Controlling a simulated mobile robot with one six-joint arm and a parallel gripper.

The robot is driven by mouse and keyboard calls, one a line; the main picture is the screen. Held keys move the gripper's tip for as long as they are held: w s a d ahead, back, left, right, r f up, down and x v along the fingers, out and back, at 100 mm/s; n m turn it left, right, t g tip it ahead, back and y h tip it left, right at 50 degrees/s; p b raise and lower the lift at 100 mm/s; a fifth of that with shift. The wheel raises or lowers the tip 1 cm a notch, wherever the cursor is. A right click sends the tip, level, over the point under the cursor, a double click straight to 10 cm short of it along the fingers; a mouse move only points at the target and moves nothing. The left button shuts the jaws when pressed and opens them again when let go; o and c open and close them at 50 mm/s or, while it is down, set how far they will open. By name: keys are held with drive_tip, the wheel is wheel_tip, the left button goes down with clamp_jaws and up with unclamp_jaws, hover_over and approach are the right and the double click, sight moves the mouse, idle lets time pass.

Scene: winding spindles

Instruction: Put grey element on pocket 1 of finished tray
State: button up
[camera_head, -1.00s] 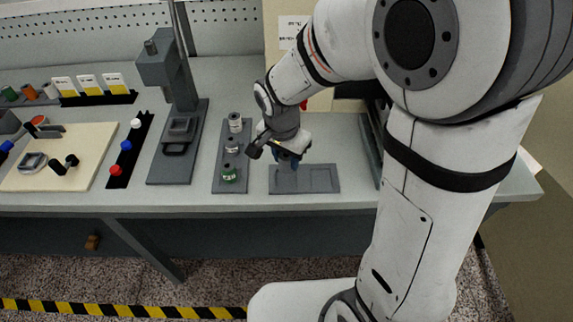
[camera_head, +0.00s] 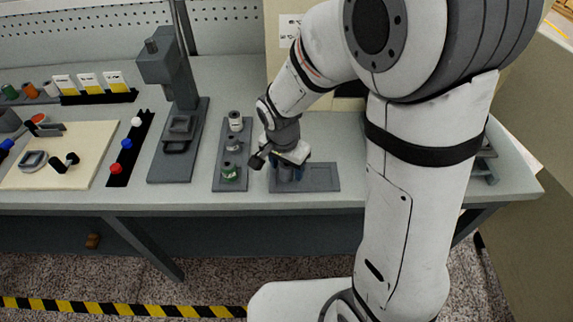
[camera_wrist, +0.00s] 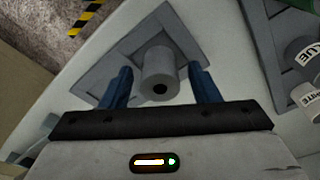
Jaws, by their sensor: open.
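A grey cylinder-shaped element (camera_wrist: 160,70) with a dark hole in its end stands on the flat grey finished tray (camera_wrist: 190,35), in the pocket nearer the spool rack. In the head view that is the left part of the tray (camera_head: 322,178); no pocket number can be read. My gripper (camera_wrist: 161,88) is open, with one blue finger on each side of the element and a visible gap at both. In the head view my gripper (camera_head: 288,172) is low over the tray's left pocket and hides the element there.
A grey rack (camera_head: 221,182) with several spools stands just left of the tray; labels BLUE (camera_wrist: 312,55) and WHITE (camera_wrist: 312,96) show in the wrist view. A grey press-like stand (camera_head: 172,165) is further left. The tray's right pocket looks empty.

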sight(283, 169)
drive_tip(key=shift+r, duration=0.55)
wheel_tip(283, 169, up, 11)
drive_tip(key=s, duration=0.1)
drive_tip(key=s+d+r+n+t, duration=0.1)
drive_tip(key=s+d+r+n, duration=0.2)
drive_tip(key=s+d+n, duration=0.4)
drive_tip(key=s+d, duration=0.4)
drive_tip(key=d, duration=0.1)
drive_tip(key=shift+s+d+t+y, duration=0.2)
drive_tip(key=shift+t+y, duration=0.2)
drive_tip(key=shift+c, duration=0.5)
